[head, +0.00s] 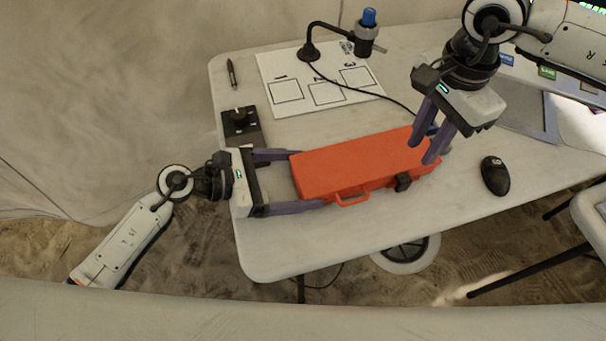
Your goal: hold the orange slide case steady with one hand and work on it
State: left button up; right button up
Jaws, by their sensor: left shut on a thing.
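The orange slide case (350,163) lies flat on the white table, with its handle and a dark latch on the front side facing me. My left gripper (308,180) comes in from the left and is shut on the left end of the case, one finger on the far side and one on the near side. My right gripper (428,152) points down at the right end of the case. Its two purple fingers are apart, close to the case's right end. I cannot tell whether they touch it.
A white sheet with numbered squares (290,67) lies at the back, with a lamp-like stand (310,50) on it. A black knob box (241,124) and pen (232,73) are at left. A black mouse (495,175) is at right. The table's front (330,238) is clear.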

grip_shut()
jog(key=n+y, duration=0.1)
jog(key=n, duration=1)
jog(key=a+n+y, duration=0.1)
jog(key=n, duration=1.1)
jog(key=s+a+n+g+y, duration=0.1)
jog(key=n, duration=1)
jog(key=shift+a+n+y, duration=0.25)
jog(key=shift+n+y, duration=0.05)
jog(key=shift+n, duration=0.1)
